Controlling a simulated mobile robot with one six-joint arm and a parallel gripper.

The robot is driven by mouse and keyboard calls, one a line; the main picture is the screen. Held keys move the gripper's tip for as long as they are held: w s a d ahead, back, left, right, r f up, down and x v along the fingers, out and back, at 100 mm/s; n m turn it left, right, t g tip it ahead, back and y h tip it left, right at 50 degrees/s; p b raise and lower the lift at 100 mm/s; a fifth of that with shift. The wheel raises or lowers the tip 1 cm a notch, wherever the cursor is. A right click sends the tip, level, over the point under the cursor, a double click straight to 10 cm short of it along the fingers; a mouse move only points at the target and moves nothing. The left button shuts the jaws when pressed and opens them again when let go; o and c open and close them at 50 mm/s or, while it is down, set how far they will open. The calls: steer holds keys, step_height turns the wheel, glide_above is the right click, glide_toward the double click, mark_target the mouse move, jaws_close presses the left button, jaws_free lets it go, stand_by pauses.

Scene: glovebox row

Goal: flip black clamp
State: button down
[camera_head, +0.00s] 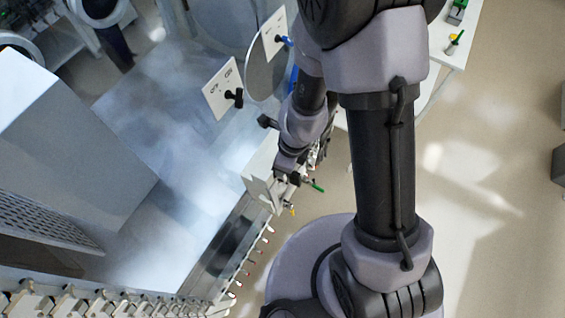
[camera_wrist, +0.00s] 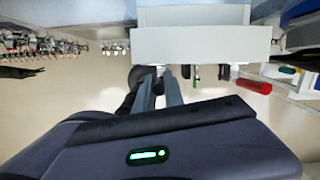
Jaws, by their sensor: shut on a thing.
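My gripper (camera_wrist: 159,82) reaches forward under the edge of a pale box-like panel in the wrist view. In the head view my gripper (camera_head: 283,178) is low at the middle, beside a small white plate (camera_head: 259,192), and the held piece cannot be made out there.
Near my gripper are a green handle (camera_head: 317,186) and a red handle (camera_wrist: 254,86). White plates with a black clamp-like fitting (camera_head: 234,97) and a blue one (camera_head: 285,42) stand farther back. A row of fittings (camera_head: 70,303) lines the lower left. Open floor (camera_head: 490,200) lies at right.

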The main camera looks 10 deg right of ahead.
steer(key=c, duration=1.4)
jaws_free()
steer(key=shift+f, duration=0.1)
steer(key=shift+c, duration=0.2)
step_height(320, 180, up, 4)
steer(key=p, duration=0.3)
steer(key=shift+d+f, duration=0.15)
steer(key=shift+f, duration=0.1)
steer(key=shift+r+b, duration=0.35)
step_height(320, 180, up, 13)
steer(key=d, duration=0.2)
steer(key=shift+s+d, duration=0.2)
steer(key=shift+s, duration=0.2)
